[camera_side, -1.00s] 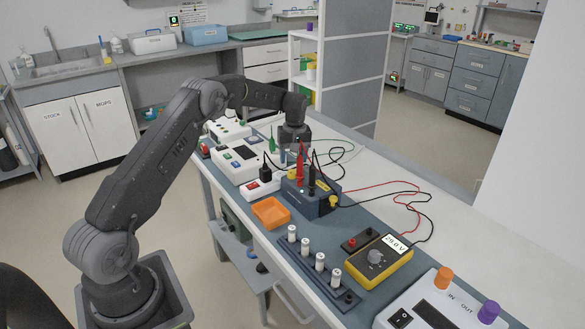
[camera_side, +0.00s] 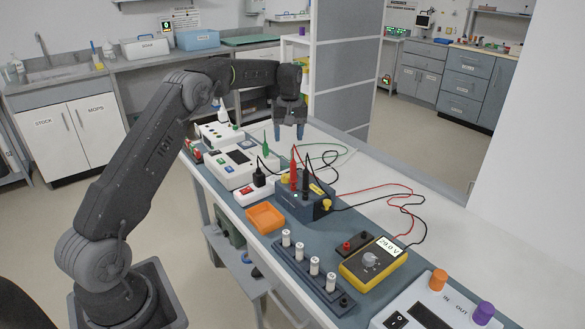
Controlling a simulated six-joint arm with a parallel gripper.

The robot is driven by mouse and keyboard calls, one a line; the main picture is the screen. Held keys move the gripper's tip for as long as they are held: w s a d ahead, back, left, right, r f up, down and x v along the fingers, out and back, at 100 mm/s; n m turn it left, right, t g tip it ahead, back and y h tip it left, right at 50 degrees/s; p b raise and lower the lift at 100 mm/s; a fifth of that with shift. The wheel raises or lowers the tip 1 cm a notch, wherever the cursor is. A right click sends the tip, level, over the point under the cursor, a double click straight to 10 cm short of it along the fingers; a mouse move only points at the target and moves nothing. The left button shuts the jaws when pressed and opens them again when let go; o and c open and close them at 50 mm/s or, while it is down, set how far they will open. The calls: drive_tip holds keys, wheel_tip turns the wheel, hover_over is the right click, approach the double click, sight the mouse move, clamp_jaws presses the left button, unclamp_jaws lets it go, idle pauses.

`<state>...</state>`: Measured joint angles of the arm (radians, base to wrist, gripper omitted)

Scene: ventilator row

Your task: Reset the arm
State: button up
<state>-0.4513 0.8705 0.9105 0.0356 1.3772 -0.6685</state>
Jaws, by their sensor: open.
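My gripper (camera_side: 287,131) hangs above the back part of the workbench, its blue-tipped fingers apart and pointing down. Nothing shows between the fingers. It is clear of the blue-grey box (camera_side: 305,203) with red and black probes standing in it, and of the white devices on the bench. My arm reaches in from the lower left and bends over at the top.
An orange tray (camera_side: 265,218), a rack of several white cylinders (camera_side: 299,254) and a yellow meter (camera_side: 373,263) reading about 29.0 V lie on the bench. Red and black leads loop right of the box. A grey partition (camera_side: 345,70) stands behind.

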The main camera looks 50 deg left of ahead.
drive_tip(key=s+d+r+m+t, duration=0.3)
drive_tip(key=s+d+r+m, duration=0.3)
drive_tip(key=s+d+r, duration=0.85)
drive_tip(key=s+d+f+m+t, duration=0.1)
drive_tip(key=s+d+f+m, duration=0.1)
drive_tip(key=s+d, duration=0.4)
drive_tip(key=s+d+f+m+t, duration=0.2)
drive_tip(key=s+d+m, duration=0.2)
drive_tip(key=s, duration=0.9)
drive_tip(key=shift+d+f+m, duration=0.25)
drive_tip(key=shift+d+m, duration=0.15)
drive_tip(key=shift+d, duration=0.5)
